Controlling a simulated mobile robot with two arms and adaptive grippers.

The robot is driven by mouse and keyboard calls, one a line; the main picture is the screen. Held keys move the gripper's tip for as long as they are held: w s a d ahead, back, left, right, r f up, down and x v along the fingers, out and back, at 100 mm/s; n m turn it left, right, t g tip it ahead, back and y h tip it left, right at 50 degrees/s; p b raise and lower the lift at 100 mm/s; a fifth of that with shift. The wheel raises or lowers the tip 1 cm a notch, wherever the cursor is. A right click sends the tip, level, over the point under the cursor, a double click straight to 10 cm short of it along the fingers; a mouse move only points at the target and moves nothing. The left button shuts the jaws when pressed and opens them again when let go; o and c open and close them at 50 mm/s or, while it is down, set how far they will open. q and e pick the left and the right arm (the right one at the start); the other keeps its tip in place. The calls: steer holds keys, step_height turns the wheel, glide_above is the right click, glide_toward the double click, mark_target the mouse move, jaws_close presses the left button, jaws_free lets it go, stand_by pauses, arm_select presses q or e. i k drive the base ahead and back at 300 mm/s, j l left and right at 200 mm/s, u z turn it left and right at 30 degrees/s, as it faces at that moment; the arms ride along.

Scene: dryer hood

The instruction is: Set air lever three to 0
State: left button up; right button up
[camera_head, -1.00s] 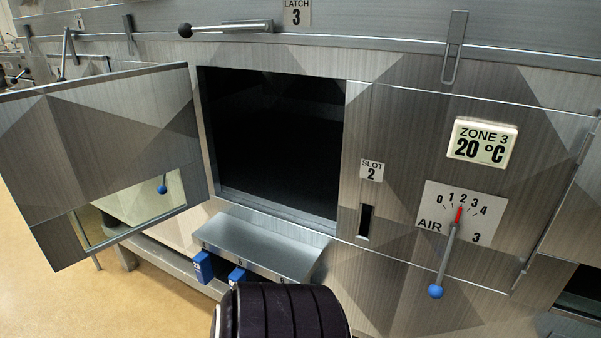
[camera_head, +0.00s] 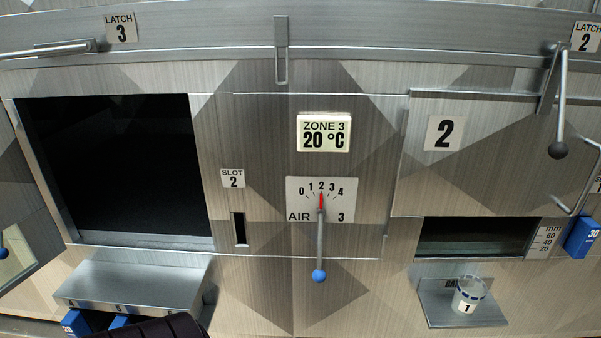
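Air lever three (camera_head: 320,247) is a thin grey rod with a blue ball at its lower end. It hangs almost straight down below its dial plate (camera_head: 321,200), which is marked 0 to 4 with AIR and 3. The red pointer (camera_head: 321,200) points up at about 2. Neither gripper shows in the head view. A dark ribbed part of mine shows at the bottom left, well below and left of the lever.
The Zone 3 display (camera_head: 324,133) reads 20 °C above the dial. An open dark chamber (camera_head: 112,165) is at left, with a metal shelf (camera_head: 135,280) below. At right are door 2 (camera_head: 480,170), a ledge (camera_head: 450,308) and a cup (camera_head: 469,294). Space around the lever looks clear.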

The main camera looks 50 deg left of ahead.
mark_target(318, 275)
steer(key=u, duration=1.55)
